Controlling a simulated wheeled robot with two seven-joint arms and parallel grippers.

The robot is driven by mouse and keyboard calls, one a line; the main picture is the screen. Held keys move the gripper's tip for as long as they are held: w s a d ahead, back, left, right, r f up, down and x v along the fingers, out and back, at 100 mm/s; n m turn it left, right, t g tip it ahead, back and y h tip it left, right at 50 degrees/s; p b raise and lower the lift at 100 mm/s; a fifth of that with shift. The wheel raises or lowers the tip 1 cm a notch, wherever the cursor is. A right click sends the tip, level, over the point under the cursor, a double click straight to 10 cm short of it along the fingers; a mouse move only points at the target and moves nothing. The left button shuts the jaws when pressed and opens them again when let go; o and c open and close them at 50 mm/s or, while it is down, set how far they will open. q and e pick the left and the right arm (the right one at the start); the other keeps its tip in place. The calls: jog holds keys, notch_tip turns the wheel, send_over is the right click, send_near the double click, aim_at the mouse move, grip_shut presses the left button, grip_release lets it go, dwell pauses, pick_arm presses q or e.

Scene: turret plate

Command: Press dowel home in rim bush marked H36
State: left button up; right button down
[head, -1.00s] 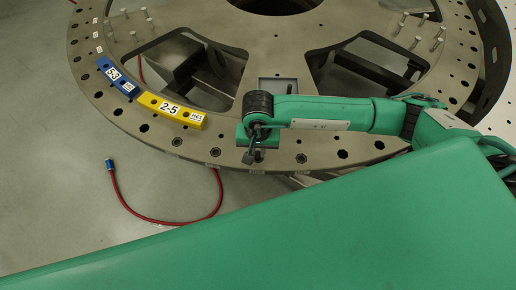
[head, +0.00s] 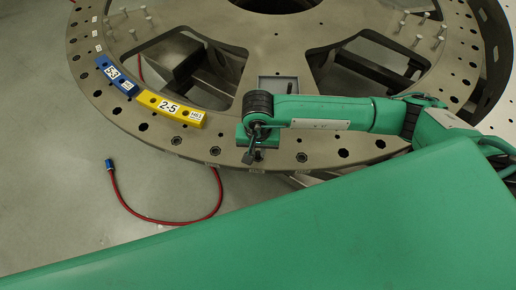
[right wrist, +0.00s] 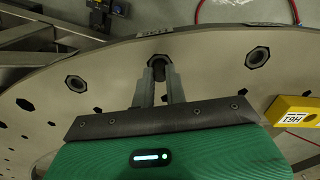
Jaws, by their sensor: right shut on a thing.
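The turret plate (head: 200,150) is a large grey ring with holes and bushes along its rim. My right gripper (head: 255,150) is over the near part of the rim in the head view. In the right wrist view, its two fingers (right wrist: 159,76) are shut on a dark round dowel (right wrist: 158,71) at a rim bush (right wrist: 159,59). The dowel's lower end is hidden, so I cannot tell how deep it sits. A small rim label (right wrist: 160,38) lies beyond the bush, too small to read. My left gripper is not in view.
A yellow block (head: 171,108) marked 2-5 and a blue block (head: 117,76) lie on the rim at left. A grey tray (head: 277,84) is behind my right gripper. Several pins (head: 426,38) stand on the plate at upper right. A red cable (head: 150,217) lies on the floor.

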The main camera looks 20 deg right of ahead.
jog(key=shift+f, duration=0.25)
dwell(0.4)
jog(key=c, duration=1.5)
grip_release()
jog(key=shift+r, duration=0.1)
jog(key=shift+r+p, duration=0.8)
jog(key=shift+r, duration=2.65)
